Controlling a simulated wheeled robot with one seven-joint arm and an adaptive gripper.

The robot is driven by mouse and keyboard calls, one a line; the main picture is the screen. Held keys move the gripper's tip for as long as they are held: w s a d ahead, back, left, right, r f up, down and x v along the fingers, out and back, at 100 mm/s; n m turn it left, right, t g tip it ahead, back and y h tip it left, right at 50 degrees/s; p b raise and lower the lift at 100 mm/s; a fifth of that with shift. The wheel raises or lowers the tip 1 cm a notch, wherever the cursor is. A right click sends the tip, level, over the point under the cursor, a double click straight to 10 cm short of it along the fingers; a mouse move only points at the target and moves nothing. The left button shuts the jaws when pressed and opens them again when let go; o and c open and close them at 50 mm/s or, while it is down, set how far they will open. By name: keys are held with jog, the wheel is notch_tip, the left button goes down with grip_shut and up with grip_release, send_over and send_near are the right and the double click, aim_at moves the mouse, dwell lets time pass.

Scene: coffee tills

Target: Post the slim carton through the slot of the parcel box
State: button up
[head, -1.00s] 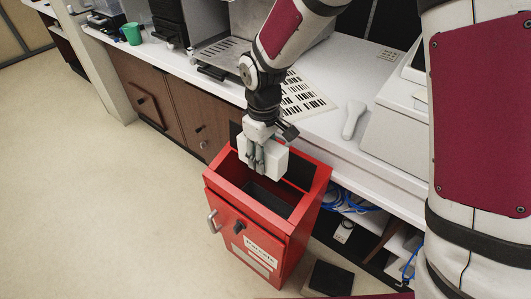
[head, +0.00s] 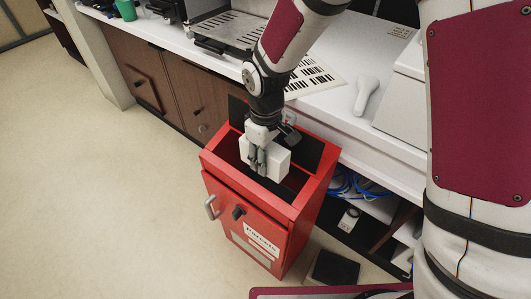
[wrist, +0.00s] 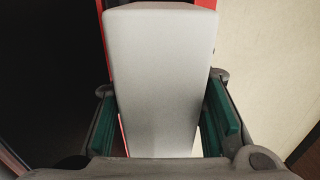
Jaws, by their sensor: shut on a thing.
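The slim carton is a plain white block (head: 276,160), and it fills the middle of the wrist view (wrist: 162,75). My gripper (head: 257,163) points down and is shut on the carton, with green finger pads on both sides of it in the wrist view. The red parcel box (head: 222,190) stands on the floor against the counter, with a "Parcels" label on its front. The carton is at the open slot in its top, within the red rim in the head view. The carton and gripper hide part of the slot. I cannot tell whether the carton's lower end is below the rim.
The white counter (head: 345,135) runs behind the box, with a barcode sheet (head: 314,76) and a white handheld scanner (head: 366,94) on it. Blue cables (head: 350,184) lie on a shelf right of the box. A dark pad (head: 333,268) lies on the floor. Floor at left is clear.

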jog(key=shift+f+b, duration=1.15)
jog(key=shift+f, duration=0.75)
jog(key=o, duration=1.3)
jog(key=shift+r, duration=0.1)
notch_tip(320, 180, up, 12)
jog(key=shift+f, duration=0.1)
